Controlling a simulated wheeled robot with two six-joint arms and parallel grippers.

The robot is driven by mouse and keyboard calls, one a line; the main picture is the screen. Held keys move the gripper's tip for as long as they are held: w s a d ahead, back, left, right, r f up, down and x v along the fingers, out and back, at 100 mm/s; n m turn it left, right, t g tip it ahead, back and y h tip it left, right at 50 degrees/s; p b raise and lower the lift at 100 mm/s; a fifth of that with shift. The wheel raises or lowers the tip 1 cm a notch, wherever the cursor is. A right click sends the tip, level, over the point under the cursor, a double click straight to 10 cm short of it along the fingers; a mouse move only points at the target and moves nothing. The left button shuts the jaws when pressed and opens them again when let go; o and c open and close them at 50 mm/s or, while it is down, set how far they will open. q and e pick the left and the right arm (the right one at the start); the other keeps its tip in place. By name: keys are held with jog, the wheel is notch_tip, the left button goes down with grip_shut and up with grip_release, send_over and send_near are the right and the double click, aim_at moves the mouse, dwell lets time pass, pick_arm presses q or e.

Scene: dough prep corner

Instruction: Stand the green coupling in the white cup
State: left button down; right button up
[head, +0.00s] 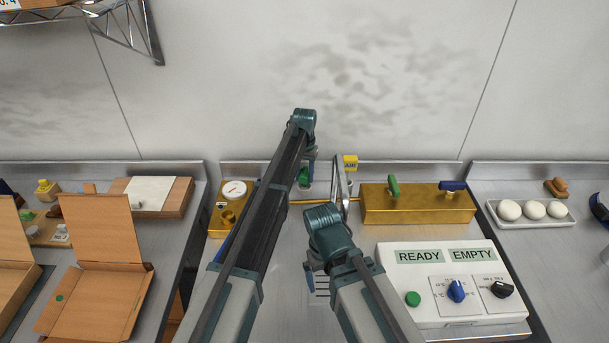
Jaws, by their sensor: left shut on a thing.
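My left gripper (307,170) points down near the back of the middle counter. It is shut on a green piece (303,177), which appears to be the green coupling, partly hidden by my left arm. I cannot make out a white cup for certain; part of the counter is behind my arms. My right gripper (318,283) points down over the front middle of the counter, and its jaws are too hidden to read.
A brass block (415,206) with green and blue levers stands at back right, beside an upright metal hoop (340,185). A white control panel (450,285) is at front right. A brass gauge unit (231,192) stands left of my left arm. An open cardboard box (100,285) lies left.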

pick_arm(q)
jog(key=shift+f+b, duration=0.8)
jog(key=shift+f, duration=0.05)
pick_arm(e)
jog(key=shift+f, duration=0.9)
pick_arm(q)
jog(key=shift+c, duration=1.7)
grip_release()
pick_arm(e)
jog(key=shift+r, duration=0.1)
pick_arm(q)
jog(key=shift+r, duration=0.1)
notch_tip(320, 180, up, 8)
jog(key=p, duration=0.8)
pick_arm(e)
notch_tip(320, 180, up, 8)
pick_arm(q)
notch_tip(320, 180, down, 8)
jog(key=b, duration=0.7)
jog(key=shift+b, duration=0.35)
pick_arm(e)
notch_tip(320, 180, down, 8)
jog(key=shift+r, duration=0.1)
pick_arm(q)
jog(key=shift+r, duration=0.1)
